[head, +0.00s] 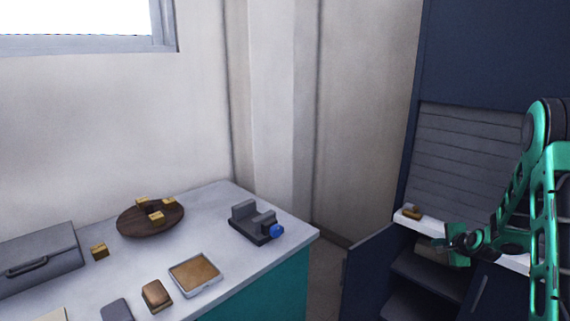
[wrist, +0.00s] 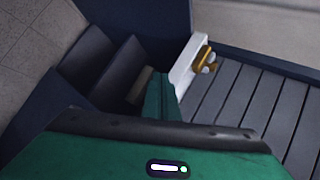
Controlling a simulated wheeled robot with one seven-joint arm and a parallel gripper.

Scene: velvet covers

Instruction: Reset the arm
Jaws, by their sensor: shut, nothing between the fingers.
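My green arm reaches in from the right edge of the head view. My gripper (head: 456,244) is beside the front of a dark blue cabinet (head: 480,70), near its white ledge (head: 520,262). In the wrist view the green fingers (wrist: 161,97) are together and hold nothing. A small brass-coloured piece (head: 411,212) sits on the left end of the ledge, and it also shows in the wrist view (wrist: 205,62). The fingers are apart from it in the wrist view.
The cabinet's lower door (head: 362,275) stands open, showing dark shelves (head: 425,272). A grey-topped counter (head: 215,235) at left holds a round wooden board (head: 135,224) with blocks, a cork-coloured tray (head: 195,273), a grey vise-like device (head: 253,226) and a grey case (head: 40,255). Floor shows between.

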